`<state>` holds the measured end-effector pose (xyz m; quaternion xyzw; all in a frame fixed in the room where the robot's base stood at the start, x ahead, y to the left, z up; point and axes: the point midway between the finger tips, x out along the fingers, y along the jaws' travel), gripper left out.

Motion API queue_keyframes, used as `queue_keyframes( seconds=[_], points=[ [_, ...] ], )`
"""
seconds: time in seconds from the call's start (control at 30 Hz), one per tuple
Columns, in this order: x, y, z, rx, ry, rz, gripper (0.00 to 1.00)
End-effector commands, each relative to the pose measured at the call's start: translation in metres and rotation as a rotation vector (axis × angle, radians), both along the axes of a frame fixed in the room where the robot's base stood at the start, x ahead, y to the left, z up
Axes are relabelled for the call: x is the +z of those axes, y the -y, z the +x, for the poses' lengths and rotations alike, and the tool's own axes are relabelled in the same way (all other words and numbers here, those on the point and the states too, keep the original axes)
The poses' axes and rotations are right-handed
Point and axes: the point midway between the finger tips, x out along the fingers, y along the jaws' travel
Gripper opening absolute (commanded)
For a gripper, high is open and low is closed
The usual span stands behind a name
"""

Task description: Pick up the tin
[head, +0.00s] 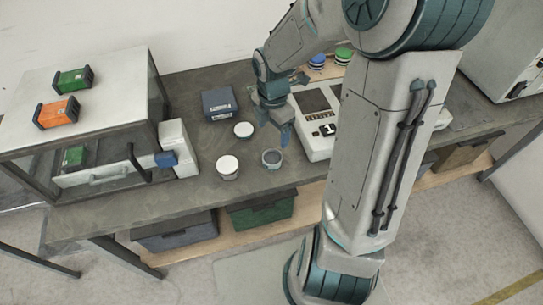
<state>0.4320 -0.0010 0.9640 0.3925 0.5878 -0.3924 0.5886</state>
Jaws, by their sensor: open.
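My gripper (275,128) points down over the bench, its blue fingers apart and nothing seen between them. Just in front of it stands a small round grey tin-like container (272,159) with a dark top. To its left stands a white-lidded round container (228,168). Another white-lidded round container (243,131) stands farther back, just left of my gripper. I cannot tell for sure which of these is the tin. Whether a fingertip touches anything is not clear.
A dark blue box (218,103) lies behind the containers. A glass-sided cabinet (100,110) stands at left with green and orange blocks on top. A white device with a dark panel (316,115) stands right of my gripper. The bench (130,205) is clear at front left.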

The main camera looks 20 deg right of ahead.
Motion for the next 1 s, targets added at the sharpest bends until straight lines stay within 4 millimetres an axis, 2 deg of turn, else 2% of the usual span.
queue_keyframes(
  seconds=[0.2, 0.3, 0.57, 0.83, 1.0],
  points=[
    [-0.047, -0.001, -0.001, 0.003, -0.007, 0.003, 0.76],
    [-0.063, -0.001, -0.001, 0.002, -0.004, 0.003, 0.76],
    [-0.083, -0.001, -0.001, 0.001, -0.002, 0.000, 0.76],
    [-0.121, -0.002, 0.000, 0.002, -0.004, 0.002, 0.76],
    [-0.131, -0.001, 0.000, -0.001, -0.001, 0.001, 0.76]
  ],
)
